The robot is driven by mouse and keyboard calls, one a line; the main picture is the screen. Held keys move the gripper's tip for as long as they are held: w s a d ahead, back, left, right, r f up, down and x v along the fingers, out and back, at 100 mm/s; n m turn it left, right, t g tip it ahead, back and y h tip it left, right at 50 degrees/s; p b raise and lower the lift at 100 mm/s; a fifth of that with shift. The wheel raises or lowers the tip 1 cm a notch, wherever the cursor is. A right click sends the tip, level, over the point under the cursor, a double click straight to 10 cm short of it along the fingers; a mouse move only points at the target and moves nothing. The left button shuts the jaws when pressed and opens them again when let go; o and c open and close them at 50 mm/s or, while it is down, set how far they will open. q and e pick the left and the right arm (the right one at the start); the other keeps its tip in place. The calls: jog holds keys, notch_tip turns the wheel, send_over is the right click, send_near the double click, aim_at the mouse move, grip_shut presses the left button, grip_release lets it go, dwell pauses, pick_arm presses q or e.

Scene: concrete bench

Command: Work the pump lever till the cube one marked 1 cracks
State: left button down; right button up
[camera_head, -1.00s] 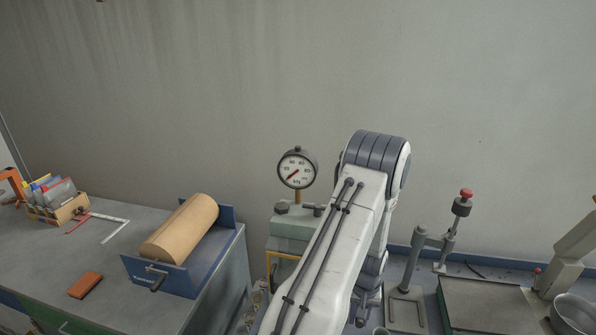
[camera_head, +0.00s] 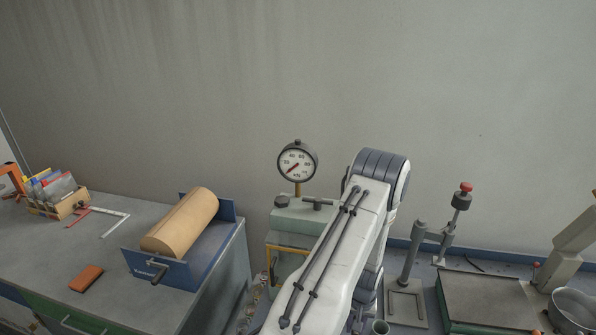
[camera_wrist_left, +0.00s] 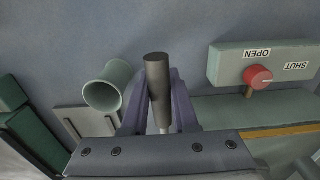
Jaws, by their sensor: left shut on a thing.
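The press (camera_head: 295,215) has a pale green body with a round gauge (camera_head: 297,162) on top; its red needle points to the lower left. The pump lever's dark round grip (camera_wrist_left: 157,75) stands between the jaws of my left gripper (camera_wrist_left: 160,100) in the left wrist view, and the gripper is shut on it. In the head view my left arm covers the gripper and lever. A red valve knob (camera_wrist_left: 257,77) sits on a pale green block between OPEN and SHUT labels. Cube one is not visible. My right gripper is not in view.
A blue holder with a tan roll (camera_head: 182,222) and an orange-brown block (camera_head: 86,278) lie on the left bench. A grey-green cup (camera_wrist_left: 107,86) stands beside the lever. A stand with a red-topped rod (camera_head: 461,200) and a metal bowl (camera_head: 574,309) are at the right.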

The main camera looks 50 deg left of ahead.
pick_arm(q)
jog(key=r, duration=0.3)
jog(key=w+a+r, duration=0.1)
jog(key=r, duration=0.2)
jog(key=w+r, duration=0.1)
jog(key=r, duration=0.2)
jog(key=shift+a, duration=0.25)
jog(key=shift+s+d+f, duration=0.15)
jog(key=shift+s+f, duration=0.05)
jog(key=shift+f, duration=0.2)
jog(key=f, duration=0.2)
jog(key=s+f, duration=0.1)
jog(key=f, duration=0.2)
jog(key=d+f, duration=0.1)
jog(key=f, duration=0.1)
jog(key=shift+s+d+f, duration=0.1)
jog(key=shift+s+f, duration=0.1)
jog(key=shift+s, duration=0.1)
jog(key=shift+f, duration=0.75)
